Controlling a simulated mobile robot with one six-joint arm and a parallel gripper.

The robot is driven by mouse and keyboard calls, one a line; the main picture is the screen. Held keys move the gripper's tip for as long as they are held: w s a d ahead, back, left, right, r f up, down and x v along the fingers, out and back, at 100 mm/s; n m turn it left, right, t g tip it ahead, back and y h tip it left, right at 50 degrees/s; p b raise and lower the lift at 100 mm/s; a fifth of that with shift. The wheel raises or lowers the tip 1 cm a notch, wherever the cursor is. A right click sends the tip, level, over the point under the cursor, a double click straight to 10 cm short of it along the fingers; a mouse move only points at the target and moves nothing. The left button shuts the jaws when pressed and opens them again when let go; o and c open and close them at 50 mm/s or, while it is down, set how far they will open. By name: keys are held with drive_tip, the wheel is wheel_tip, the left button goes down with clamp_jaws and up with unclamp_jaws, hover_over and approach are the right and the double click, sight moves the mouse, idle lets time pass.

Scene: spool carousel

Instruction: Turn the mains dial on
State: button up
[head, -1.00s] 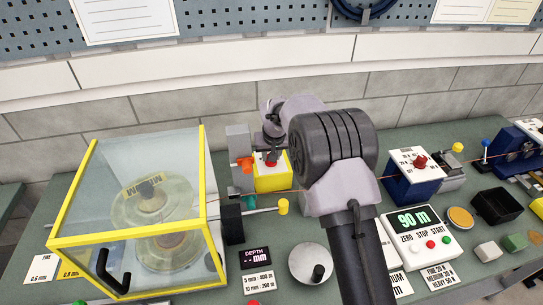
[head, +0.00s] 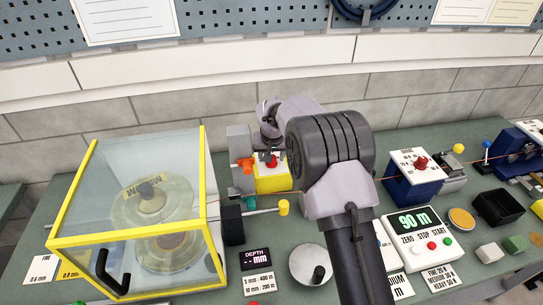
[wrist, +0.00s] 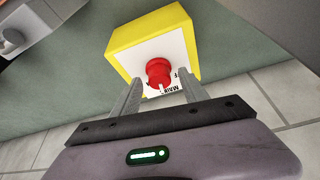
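The mains dial is a red knob (wrist: 158,72) on a white plate on a yellow box (wrist: 120,45). Part of an upside-down "MAINS" label shows beside the knob. A pale mark shows on the knob's near edge. In the wrist view my gripper (wrist: 160,82) is open, with one finger on each side of the knob. Small gaps seem to show between fingers and knob; I cannot tell whether either touches.
A clear yellow-edged case (head: 125,240) with a spool stands left of the box. A yellow-tipped rod (head: 283,207) lies in front of the box. A grey crank disc (head: 311,265) and a counter reading 90 m (head: 418,235) are nearer. A stretched wire runs to the right.

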drive_tip(key=p+v, duration=0.3)
drive_tip(key=v, duration=1.4)
drive_tip(key=shift+r, duration=0.15)
